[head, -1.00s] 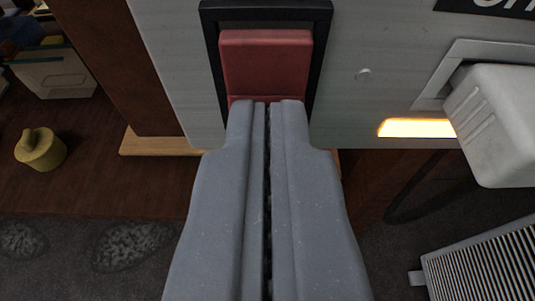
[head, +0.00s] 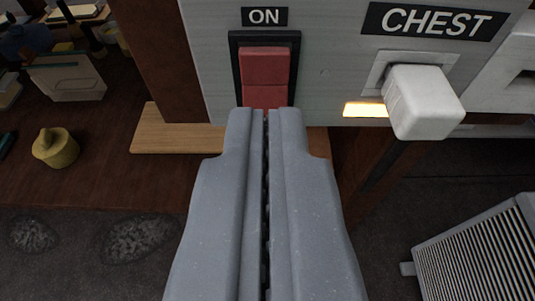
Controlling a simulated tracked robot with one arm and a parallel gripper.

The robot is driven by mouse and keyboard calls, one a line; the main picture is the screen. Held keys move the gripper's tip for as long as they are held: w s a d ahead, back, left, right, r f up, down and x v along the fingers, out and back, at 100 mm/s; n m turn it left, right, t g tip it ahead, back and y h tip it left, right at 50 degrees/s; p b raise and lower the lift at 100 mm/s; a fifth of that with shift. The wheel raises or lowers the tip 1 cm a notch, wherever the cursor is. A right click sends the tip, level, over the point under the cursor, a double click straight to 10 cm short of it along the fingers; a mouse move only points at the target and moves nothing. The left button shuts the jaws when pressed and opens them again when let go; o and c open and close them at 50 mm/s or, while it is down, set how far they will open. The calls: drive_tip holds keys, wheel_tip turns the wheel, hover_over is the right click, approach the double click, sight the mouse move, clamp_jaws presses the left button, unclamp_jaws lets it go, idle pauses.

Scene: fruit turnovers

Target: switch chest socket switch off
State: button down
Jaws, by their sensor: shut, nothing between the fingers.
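The chest socket switch is a red rocker (head: 265,66) in a black frame on a grey metal panel (head: 215,60). A label (head: 264,16) above it reads ON. A sign (head: 433,21) to the right reads CHEST. Below that sign a white plug (head: 424,102) sits in its socket, beside a glowing yellow-white strip (head: 366,110). My gripper (head: 265,112) is shut and empty. Its tips overlap the lower edge of the switch in the picture and hide part of it; I cannot tell whether they touch.
A wooden board (head: 172,132) lies below the panel at left. A yellow lidded pot (head: 55,148) and a pale box (head: 66,76) stand on the dark wooden surface. A ribbed grey unit (head: 480,262) is at lower right. Another white socket part (head: 512,72) is at the right edge.

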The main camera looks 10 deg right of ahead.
drive_tip(key=p+v, duration=0.1)
drive_tip(key=v, duration=0.7)
drive_tip(key=shift+s+r, duration=0.25)
drive_tip(key=shift+r, duration=0.15)
drive_tip(key=w+a+r+y, duration=0.1)
drive_tip(key=w+r+y, duration=0.1)
drive_tip(key=r, duration=1.3)
drive_tip(key=w+r+y, duration=0.1)
drive_tip(key=w+r, duration=0.1)
drive_tip(key=r, duration=1.3)
drive_tip(key=s+d+r, duration=0.2)
drive_tip(key=s+r, duration=0.5)
drive_tip(key=r, duration=0.3)
drive_tip(key=s+d+r+n, duration=0.1)
drive_tip(key=s+d+r, duration=0.2)
drive_tip(key=s+r, duration=0.4)
drive_tip(key=s+d+r+t+h, duration=0.1)
drive_tip(key=s+d+r, duration=0.1)
drive_tip(key=s+r, duration=0.5)
wheel_tip(320, 180, up, 6)
drive_tip(key=shift+d+r+n, duration=0.15)
drive_tip(key=shift+d+n, duration=0.05)
drive_tip(key=shift+n, duration=0.1)
